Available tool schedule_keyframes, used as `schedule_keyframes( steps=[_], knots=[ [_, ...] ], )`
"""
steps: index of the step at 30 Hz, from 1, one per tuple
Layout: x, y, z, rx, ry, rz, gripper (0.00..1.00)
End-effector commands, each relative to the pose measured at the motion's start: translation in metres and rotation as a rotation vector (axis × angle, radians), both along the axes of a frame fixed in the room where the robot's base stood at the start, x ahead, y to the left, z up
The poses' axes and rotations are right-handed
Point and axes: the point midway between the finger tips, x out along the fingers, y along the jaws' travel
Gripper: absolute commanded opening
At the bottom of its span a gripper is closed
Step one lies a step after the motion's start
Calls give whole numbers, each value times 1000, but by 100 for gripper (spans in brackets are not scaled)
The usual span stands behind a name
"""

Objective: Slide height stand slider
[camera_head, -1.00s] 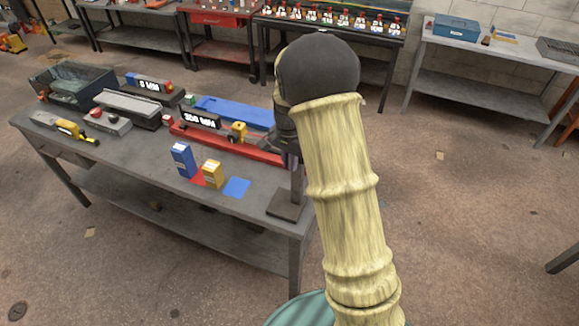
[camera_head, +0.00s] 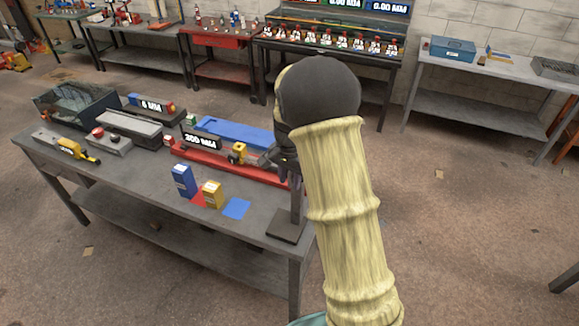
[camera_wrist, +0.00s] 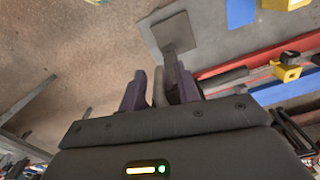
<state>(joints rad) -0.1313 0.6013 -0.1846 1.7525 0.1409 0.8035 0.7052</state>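The height stand has a dark square base (camera_head: 288,226) at the front right corner of the grey workbench (camera_head: 130,180). A thin upright post (camera_head: 298,205) rises from it. My gripper (camera_head: 288,172) is at the upper part of the post, and my arm hides much of that area. In the wrist view, the base (camera_wrist: 170,33) lies beyond the fingers. My gripper's dark purple fingers (camera_wrist: 158,80) are apart, with a grey upright part of the stand between them. A gap shows on its left side. I cannot clearly tell the slider from the post.
A red rail (camera_head: 220,162) with a yellow block (camera_head: 238,153) runs close to the stand. Blue (camera_head: 184,180) and yellow (camera_head: 212,195) boxes and a blue square (camera_head: 237,208) lie to the left. Floor is open right of the bench.

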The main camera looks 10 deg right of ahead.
Motion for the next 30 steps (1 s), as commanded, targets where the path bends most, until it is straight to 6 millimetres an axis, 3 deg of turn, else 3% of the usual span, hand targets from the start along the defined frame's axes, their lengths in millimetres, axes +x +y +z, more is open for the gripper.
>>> schedule_keyframes(
  steps=[7,24,30],
  knots=[
    [1,0,26,-1,-6,2,33],
    [2,0,140,0,-7,0,33],
    [1,1,167,-1,-4,-1,33]
  ],
)
